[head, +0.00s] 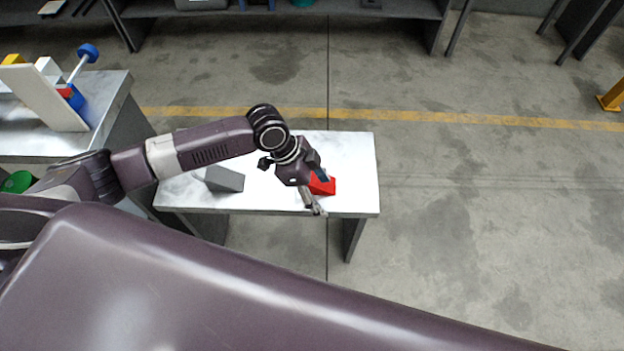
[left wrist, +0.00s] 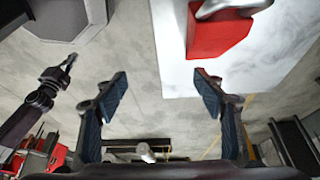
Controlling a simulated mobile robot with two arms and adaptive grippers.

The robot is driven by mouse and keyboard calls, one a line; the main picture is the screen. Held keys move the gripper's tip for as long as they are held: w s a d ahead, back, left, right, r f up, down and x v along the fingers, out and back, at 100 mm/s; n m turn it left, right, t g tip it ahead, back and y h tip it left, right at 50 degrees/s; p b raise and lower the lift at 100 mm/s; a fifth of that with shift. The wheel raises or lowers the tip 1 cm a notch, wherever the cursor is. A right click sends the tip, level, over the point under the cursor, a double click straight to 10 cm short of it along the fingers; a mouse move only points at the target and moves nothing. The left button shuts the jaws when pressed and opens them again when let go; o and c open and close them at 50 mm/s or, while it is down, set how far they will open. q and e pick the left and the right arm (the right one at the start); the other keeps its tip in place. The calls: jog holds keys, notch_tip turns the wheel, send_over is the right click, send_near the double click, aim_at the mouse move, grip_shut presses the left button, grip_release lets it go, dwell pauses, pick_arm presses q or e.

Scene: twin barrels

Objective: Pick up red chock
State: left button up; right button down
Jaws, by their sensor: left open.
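The red chock (head: 327,187) lies on the right part of the white table and is partly hidden by my left gripper (head: 318,192) in the head view. In the left wrist view the red chock (left wrist: 213,38) is at the top, right of centre, near the table edge. A shiny silver part shows across its top, cut off by the frame. My left gripper (left wrist: 160,92) is open, with its dark blue pads wide apart and nothing between them. The chock lies beyond the right-hand finger, apart from it in that view. My right gripper is not in the head view.
A grey chock (head: 225,179) lies on the left part of the white table (head: 355,155), under my arm. Another table (head: 110,95) at left carries a cream board, a blue-ended rod and coloured blocks. Shelving (head: 400,10) stands at the back. The floor at right is free.

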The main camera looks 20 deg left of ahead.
aim_at(315, 187)
pick_arm(q)
jog(key=w+a+r, duration=0.2)
jog(key=w+a, duration=0.4)
jog(key=a, duration=0.2)
jog(key=shift+n+y, duration=0.3)
jog(key=shift+y, duration=0.1)
jog(key=x, duration=0.8)
jog(key=shift+s+d+p, duration=0.15)
jog(key=shift+d+p, duration=0.2)
jog(key=shift+p, duration=0.05)
jog(key=shift+r, duration=0.1)
jog(key=c, duration=1.6)
